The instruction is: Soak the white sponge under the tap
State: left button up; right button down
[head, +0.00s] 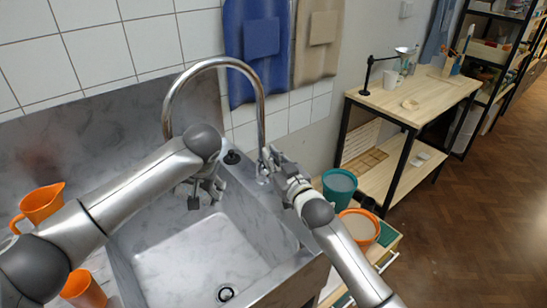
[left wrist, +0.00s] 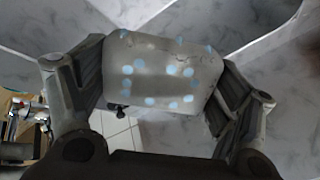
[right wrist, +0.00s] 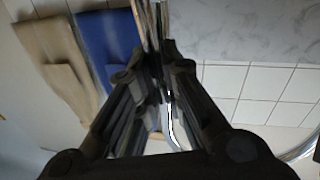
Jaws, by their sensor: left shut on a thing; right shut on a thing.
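The white sponge (left wrist: 150,72) sits between the fingers of my left gripper (left wrist: 158,85). It looks grey-white with pale blue spots on its face. In the head view my left gripper (head: 208,190) is over the sink basin, and the sponge cannot be made out there. The tap (head: 262,105) is a tall curved metal pipe; my left arm covers the lower part of its left end. My right gripper (head: 268,160) is shut at the tap's right leg. The right wrist view shows its fingers (right wrist: 160,75) around a thin metal part. I see no clear water stream.
The marble sink (head: 190,250) has a drain at its bottom. Orange jugs (head: 42,203) stand at the left. A teal bucket (head: 340,188) and an orange bucket (head: 360,226) stand at the right. A wooden shelf table (head: 415,95) is beyond. Towels hang behind the tap.

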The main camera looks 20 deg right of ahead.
jog(key=c, duration=1.5)
grip_release()
jog(key=shift+s, duration=0.1)
jog(key=s, duration=0.4)
jog(key=s+d, duration=0.1)
jog(key=s, duration=0.6)
jog(key=shift+s+d+f, duration=0.2)
jog(key=shift+s+d, duration=0.05)
jog(key=shift+s, duration=0.15)
